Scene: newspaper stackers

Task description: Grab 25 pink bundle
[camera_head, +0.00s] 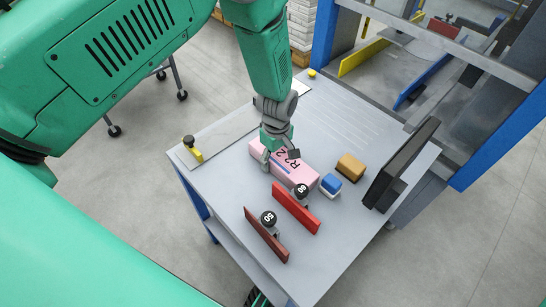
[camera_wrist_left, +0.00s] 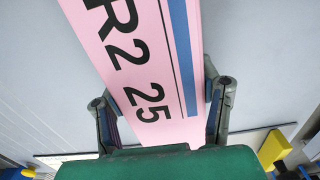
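The pink bundle (camera_head: 301,176) lies on the grey table with black lettering and a blue stripe on top. In the left wrist view the pink bundle (camera_wrist_left: 155,60) reads "R2 25". My left gripper (camera_head: 278,160) is down at the bundle, over its left part. In the wrist view the fingers of my left gripper (camera_wrist_left: 163,112) stand on either side of the bundle, very close to its edges. I cannot tell whether they press on it. The fingertips are partly hidden. My right gripper is not in view.
On the table (camera_head: 345,245), a red plate (camera_head: 297,208) and a brown plate (camera_head: 265,235) with round black knobs stand in front of the bundle. A blue-and-white block (camera_head: 331,184), an orange-brown block (camera_head: 351,167) and a dark upright panel (camera_head: 402,165) are to the right.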

